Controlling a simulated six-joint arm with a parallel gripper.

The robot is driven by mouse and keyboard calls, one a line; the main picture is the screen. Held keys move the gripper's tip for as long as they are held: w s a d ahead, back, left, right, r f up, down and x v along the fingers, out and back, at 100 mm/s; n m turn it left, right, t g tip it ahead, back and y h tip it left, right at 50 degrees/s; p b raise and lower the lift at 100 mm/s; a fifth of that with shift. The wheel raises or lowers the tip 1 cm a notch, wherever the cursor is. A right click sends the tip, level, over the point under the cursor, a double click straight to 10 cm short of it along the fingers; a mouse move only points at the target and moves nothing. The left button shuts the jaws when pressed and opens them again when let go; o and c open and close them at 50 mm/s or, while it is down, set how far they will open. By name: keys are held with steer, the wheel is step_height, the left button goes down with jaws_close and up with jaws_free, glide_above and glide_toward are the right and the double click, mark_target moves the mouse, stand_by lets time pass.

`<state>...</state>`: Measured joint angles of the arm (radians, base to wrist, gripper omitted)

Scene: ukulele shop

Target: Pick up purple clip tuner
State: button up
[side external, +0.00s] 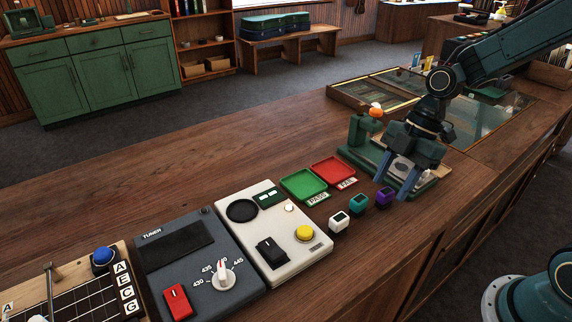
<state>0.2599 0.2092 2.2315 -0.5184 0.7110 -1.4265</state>
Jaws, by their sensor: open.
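The purple clip tuner (384,197) is a small block with a dark screen on the wooden counter, at the right end of a row of clip tuners. A teal clip tuner (359,203) and a white clip tuner (339,221) sit to its left. My gripper (393,191) points down with its two blue fingers apart, open and empty. In the picture its left finger is close beside the purple tuner; I cannot tell whether they touch or how high the fingertips are.
A green PASS tray (304,184) and a red FAIL tray (334,170) lie behind the tuners. A green press-like device (362,134) with an orange knob stands behind my gripper. A white box (291,252) and a grey tuner box (183,284) are at left. Counter in front is clear.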

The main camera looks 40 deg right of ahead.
steer(key=shift+x, duration=1.45)
steer(key=shift+c, duration=0.5)
jaws_close()
